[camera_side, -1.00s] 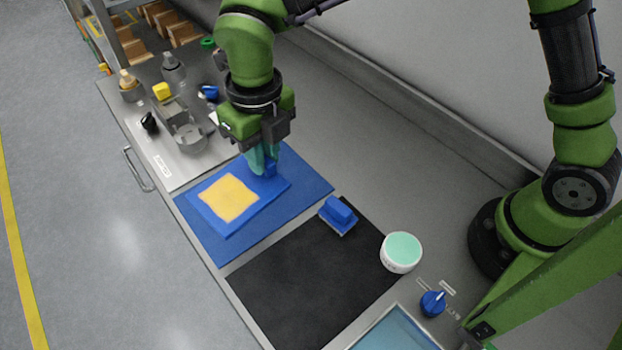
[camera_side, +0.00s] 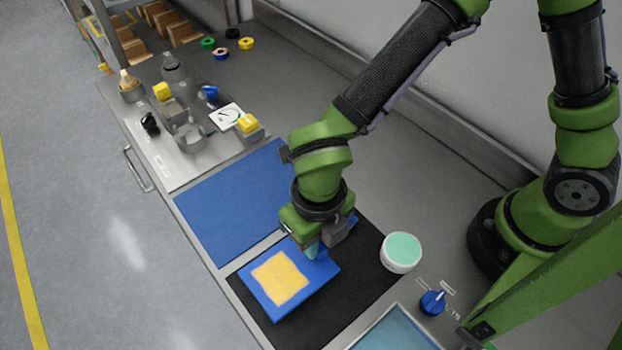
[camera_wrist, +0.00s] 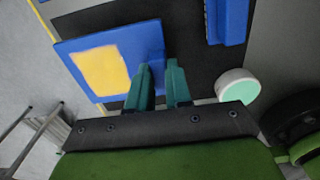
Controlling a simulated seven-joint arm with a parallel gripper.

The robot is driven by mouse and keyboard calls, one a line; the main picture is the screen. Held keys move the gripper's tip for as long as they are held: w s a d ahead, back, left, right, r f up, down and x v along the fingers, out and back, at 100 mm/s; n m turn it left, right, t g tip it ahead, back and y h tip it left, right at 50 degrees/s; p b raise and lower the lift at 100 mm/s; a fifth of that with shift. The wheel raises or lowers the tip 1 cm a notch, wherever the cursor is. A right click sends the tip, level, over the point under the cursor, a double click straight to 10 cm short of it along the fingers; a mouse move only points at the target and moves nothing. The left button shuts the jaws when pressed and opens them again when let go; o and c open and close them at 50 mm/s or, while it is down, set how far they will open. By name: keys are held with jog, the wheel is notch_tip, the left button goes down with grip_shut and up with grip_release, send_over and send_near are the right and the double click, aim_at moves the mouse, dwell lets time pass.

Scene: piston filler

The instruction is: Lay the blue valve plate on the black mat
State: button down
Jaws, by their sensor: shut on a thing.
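The blue valve plate (camera_side: 312,283), with a yellow square on its top face, is over the far-left part of the black mat (camera_side: 345,305). It also shows in the wrist view (camera_wrist: 70,58). My gripper (camera_side: 312,250) is shut on the plate's raised part near its edge. The teal fingers show in the wrist view (camera_wrist: 160,88). The plate looks roughly level; I cannot tell whether it touches the mat or hangs just above it.
A blue block (camera_wrist: 230,22) is on the mat beside the plate, mostly hidden by my gripper in the side view. A white tub with a green top (camera_side: 402,252) stands at the mat's right edge. The blue mat (camera_side: 235,200) is empty.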

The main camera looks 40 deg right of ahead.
jog(key=shift+f, duration=1.55)
jog(key=shift+f, duration=0.1)
jog(key=c, duration=1.1)
grip_release()
jog(key=shift+f, duration=0.1)
jog(key=shift+o, duration=0.2)
